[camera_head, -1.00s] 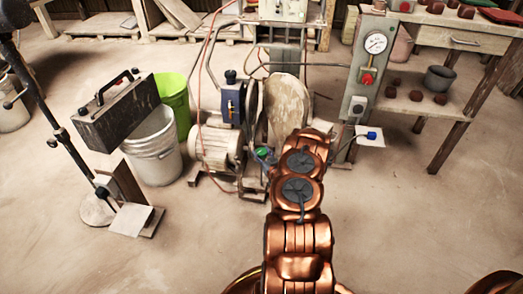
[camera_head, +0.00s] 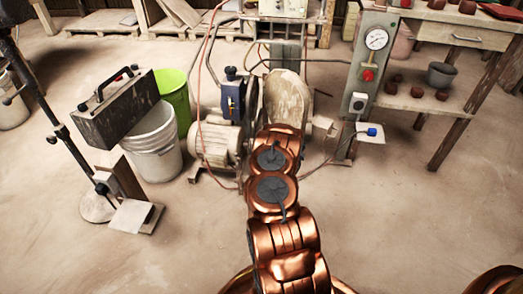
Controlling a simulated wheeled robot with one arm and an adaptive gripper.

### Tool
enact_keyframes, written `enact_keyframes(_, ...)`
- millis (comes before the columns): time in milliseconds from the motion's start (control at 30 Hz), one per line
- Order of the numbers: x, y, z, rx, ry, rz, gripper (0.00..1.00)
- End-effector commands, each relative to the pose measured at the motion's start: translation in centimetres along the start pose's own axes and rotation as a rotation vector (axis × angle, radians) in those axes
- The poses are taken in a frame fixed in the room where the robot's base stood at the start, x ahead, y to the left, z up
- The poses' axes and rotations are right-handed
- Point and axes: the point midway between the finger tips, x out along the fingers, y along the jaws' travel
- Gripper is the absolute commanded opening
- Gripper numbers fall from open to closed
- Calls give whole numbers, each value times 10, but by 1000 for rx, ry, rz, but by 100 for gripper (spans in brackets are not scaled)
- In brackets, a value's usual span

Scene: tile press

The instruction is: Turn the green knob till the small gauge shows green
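The green knob is not visible; my bronze arm covers the place low beside the motor and the worn disc. My gripper is hidden beyond the last arm links, so I cannot see its fingers or what they touch. A round white gauge (camera_head: 376,39) sits on the grey-green post at the upper right, with a red knob (camera_head: 367,74) below it. I cannot tell whether it is the small gauge, and its reading is too small to make out. No green on a gauge face can be made out.
A pale motor (camera_head: 216,139), a blue unit (camera_head: 232,98) and a worn disc (camera_head: 284,98) stand around my arm's far end. A white bucket (camera_head: 152,146) and a green bin (camera_head: 173,90) are left. A wooden workbench (camera_head: 460,101) is right. Open floor lies in front.

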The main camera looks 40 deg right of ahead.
Motion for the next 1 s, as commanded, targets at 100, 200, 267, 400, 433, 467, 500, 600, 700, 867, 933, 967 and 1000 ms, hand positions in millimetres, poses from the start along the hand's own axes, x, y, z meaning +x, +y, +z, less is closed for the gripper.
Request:
enact_keyframes(100,1,0,-1,0,3,0,17)
enact_keyframes(200,1,0,-2,0,4,0,17)
enact_keyframes(267,1,0,-2,0,4,0,17)
enact_keyframes(400,1,0,-2,0,4,-1,64)
enact_keyframes(433,1,0,-1,0,3,-1,68)
enact_keyframes(467,1,0,-1,0,3,-1,71)
enact_keyframes(500,1,0,-1,0,3,-1,75)
enact_keyframes(600,1,0,-1,0,3,-1,78)
enact_keyframes(700,1,0,-1,0,2,-1,78)
enact_keyframes(867,0,0,-1,0,2,-1,78)
enact_keyframes(933,-2,0,0,0,1,0,78)
enact_keyframes(967,-4,0,0,1,0,0,78)
enact_keyframes(1000,-7,0,0,1,0,0,78)
